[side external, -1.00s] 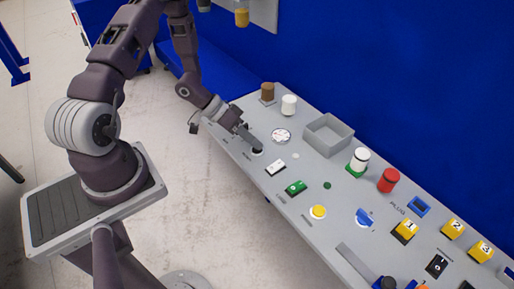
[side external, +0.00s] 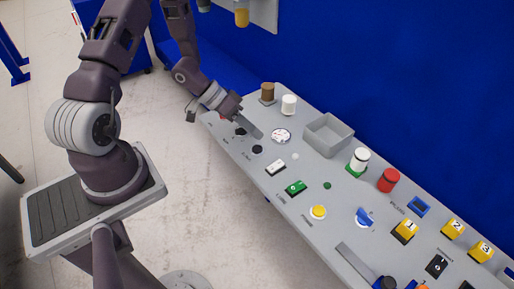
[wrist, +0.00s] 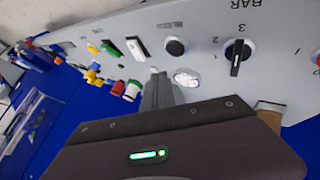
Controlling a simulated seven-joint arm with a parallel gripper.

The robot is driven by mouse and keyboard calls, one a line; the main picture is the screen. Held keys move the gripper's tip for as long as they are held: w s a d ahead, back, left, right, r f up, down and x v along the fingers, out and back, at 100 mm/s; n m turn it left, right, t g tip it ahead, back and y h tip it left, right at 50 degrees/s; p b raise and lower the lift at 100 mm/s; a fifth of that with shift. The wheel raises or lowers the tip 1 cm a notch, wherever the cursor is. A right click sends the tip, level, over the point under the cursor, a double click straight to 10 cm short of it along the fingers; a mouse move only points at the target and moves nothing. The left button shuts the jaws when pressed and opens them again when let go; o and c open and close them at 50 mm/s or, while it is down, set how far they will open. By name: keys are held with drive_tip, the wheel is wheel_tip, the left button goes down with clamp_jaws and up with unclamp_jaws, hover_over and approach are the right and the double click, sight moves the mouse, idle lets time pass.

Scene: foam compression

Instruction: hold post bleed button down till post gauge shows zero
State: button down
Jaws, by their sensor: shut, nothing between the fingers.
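The bleed button (side external: 257,149) is a black round button on the grey panel, fully in sight in the side view. In the wrist view the bleed button (wrist: 175,47) has upside-down lettering beside it. The gauge (side external: 281,136) is a small round white dial just behind the button; it also shows in the wrist view (wrist: 187,77), where its needle is too small to read. My gripper (side external: 260,135) is shut and empty, its tips apart from the button, above the panel between button and gauge. The wrist view shows the closed fingers (wrist: 156,84) beside the gauge.
A black selector knob (wrist: 238,57) marked with numbers and BAR is near the button. A white rocker switch (side external: 275,167) and green switch (side external: 295,187) lie to the right.

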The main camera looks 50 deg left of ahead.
drive_tip(key=shift+r, duration=1.25)
drive_tip(key=w+a+r+y, duration=0.3)
drive_tip(key=r+y, duration=0.1)
drive_tip(key=r, duration=0.1)
drive_tip(key=s+a+r+t+y, duration=0.1)
drive_tip(key=s+r+y, duration=0.15)
drive_tip(key=r, duration=0.55)
drive_tip(key=s+r+y, duration=0.2)
drive_tip(key=r+y, duration=0.2)
drive_tip(key=r, duration=0.4)
drive_tip(key=s+d+r+h, duration=0.2)
drive_tip(key=s+d, duration=0.4)
drive_tip(key=s, duration=0.3)
drive_tip(key=s+d+r+g+h, duration=0.1)
drive_tip(key=s+d+r, duration=0.1)
drive_tip(key=s+d, duration=0.4)
drive_tip(key=s, duration=0.4)
drive_tip(key=shift+n+g+h, duration=0.3)
drive_tip(key=shift+h, duration=0.05)
